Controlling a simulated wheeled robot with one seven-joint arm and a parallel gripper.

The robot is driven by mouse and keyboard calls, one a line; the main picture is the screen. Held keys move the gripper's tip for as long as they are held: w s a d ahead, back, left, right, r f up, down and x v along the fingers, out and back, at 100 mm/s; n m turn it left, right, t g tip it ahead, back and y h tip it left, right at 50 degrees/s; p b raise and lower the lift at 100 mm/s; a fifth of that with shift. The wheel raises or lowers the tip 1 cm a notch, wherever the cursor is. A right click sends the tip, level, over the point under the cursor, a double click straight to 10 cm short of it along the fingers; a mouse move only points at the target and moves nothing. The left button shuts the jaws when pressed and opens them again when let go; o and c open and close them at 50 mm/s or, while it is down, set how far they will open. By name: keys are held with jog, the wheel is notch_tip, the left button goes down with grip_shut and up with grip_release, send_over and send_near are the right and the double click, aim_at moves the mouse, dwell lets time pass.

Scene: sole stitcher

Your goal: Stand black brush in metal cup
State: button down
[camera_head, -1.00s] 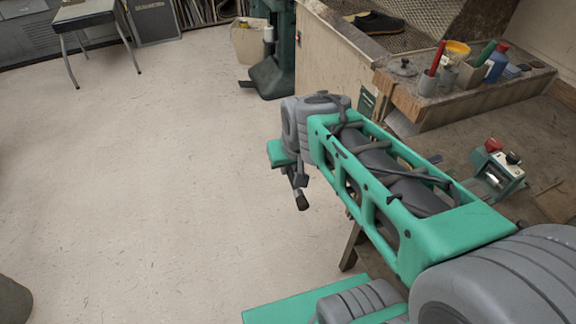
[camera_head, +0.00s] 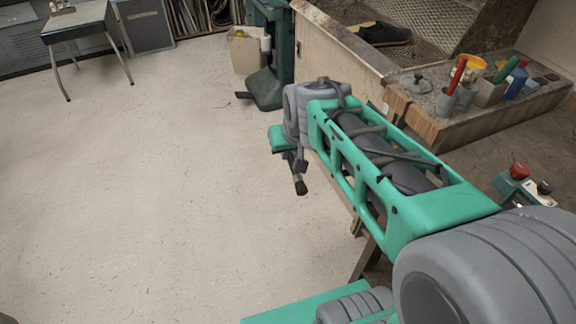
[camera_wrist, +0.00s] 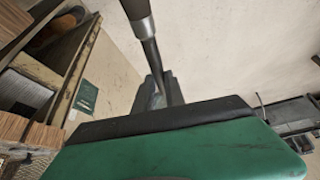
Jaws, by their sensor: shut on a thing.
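My gripper (camera_head: 297,166) hangs at the far end of my green arm, over open floor left of the bench. It is shut on a dark rod with a thicker end, which I take to be the black brush (camera_head: 300,186). In the wrist view the brush (camera_wrist: 141,20) slants down from the top edge toward the gripper; its other end is not clear. On the bench's wooden organiser stands a grey cup (camera_head: 445,104) holding a red-handled tool. A second grey cup (camera_head: 466,96) stands beside it; I cannot tell which is the metal cup. My gripper is well apart from both.
The organiser (camera_head: 440,132) also holds a lidded pot (camera_head: 416,83), a box with a green handle (camera_head: 489,93) and a blue bottle (camera_head: 516,83). A dark shoe (camera_head: 382,33) lies behind. A green machine (camera_head: 266,60) stands beyond my gripper.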

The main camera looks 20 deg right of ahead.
jog(key=w+d+r+m+t+h+b, duration=0.1)
jog(key=w+d+r+t+h+b, duration=0.25)
jog(key=d, duration=0.55)
jog(key=w+d+r+m+t+h+b, duration=0.1)
jog(key=w+d+r+m+t+b, duration=0.1)
jog(key=w+d+r+b, duration=0.5)
jog(key=w+d+r+m+t+h+b, duration=0.1)
jog(key=w+d+t+h, duration=0.15)
jog(key=d, duration=0.85)
jog(key=s+d+r+m+t+h+b, duration=0.1)
jog(key=s+d+r+m+h+b, duration=0.1)
jog(key=s+d+r+h+b, duration=0.75)
jog(key=s+d+r+m+t+y+b, duration=0.15)
jog(key=s+d+r, duration=0.35)
jog(key=d, duration=1)
jog(key=shift+m+t+h, duration=0.35)
jog(key=shift+m+h, duration=0.05)
jog(key=shift+m, duration=0.05)
jog(key=shift+w+f+b, duration=0.2)
jog(key=shift+f+b, duration=1.15)
jog(key=shift+f, duration=0.4)
jog(key=shift+w+f+b, duration=0.15)
jog(key=shift+f+b, duration=1.15)
jog(key=shift+f, duration=0.4)
jog(key=shift+w+f+b, duration=0.2)
jog(key=shift+f+b, duration=1.15)
jog(key=shift+f, duration=0.4)
jog(key=c, duration=1.3)
grip_release()
